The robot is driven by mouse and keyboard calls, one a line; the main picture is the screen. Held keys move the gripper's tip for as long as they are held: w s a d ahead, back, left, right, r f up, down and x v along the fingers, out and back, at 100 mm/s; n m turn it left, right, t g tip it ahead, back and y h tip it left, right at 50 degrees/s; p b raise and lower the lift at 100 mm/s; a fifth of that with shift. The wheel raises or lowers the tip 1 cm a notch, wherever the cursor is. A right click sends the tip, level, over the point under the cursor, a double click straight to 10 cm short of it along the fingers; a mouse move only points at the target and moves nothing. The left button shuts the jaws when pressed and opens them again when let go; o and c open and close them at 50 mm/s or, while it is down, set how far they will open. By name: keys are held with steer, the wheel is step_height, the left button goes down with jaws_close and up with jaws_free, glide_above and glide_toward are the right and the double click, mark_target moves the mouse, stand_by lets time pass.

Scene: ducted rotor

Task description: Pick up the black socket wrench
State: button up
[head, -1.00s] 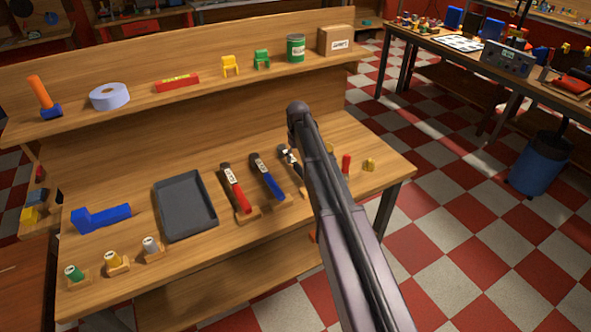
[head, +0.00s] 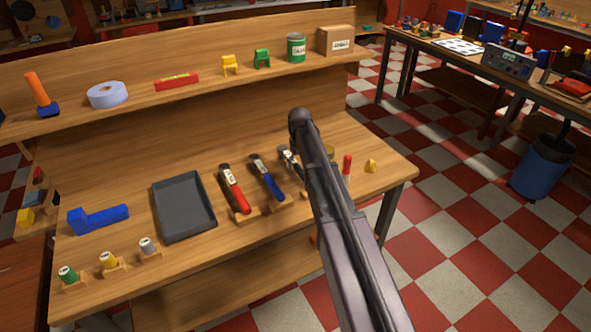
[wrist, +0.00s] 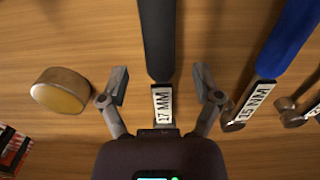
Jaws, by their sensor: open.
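The black socket wrench (wrist: 158,40) lies in the middle of the wrist view, its black handle running up out of the frame and a "17 MM" label below it. In the head view only a small metallic part of the wrench (head: 288,155) shows beside my arm. My gripper (wrist: 160,84) is open and empty, with one finger on each side of the wrench near the handle's lower end and the label. The fingers look apart from it; my gripper's body hides the wrench's lower end. In the head view my arm hides my gripper.
A blue-handled wrench (wrist: 287,40) labelled "15 MM" lies to the right, its head near my right finger. A gold cylinder (wrist: 60,92) stands close to my left finger. A red-handled wrench (head: 234,190) and a grey tray (head: 184,206) lie further left on the bench.

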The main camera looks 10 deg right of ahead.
mark_target(299, 167)
steer(key=shift+f+b, duration=1.25)
steer(key=shift+f, duration=0.3)
jaws_close()
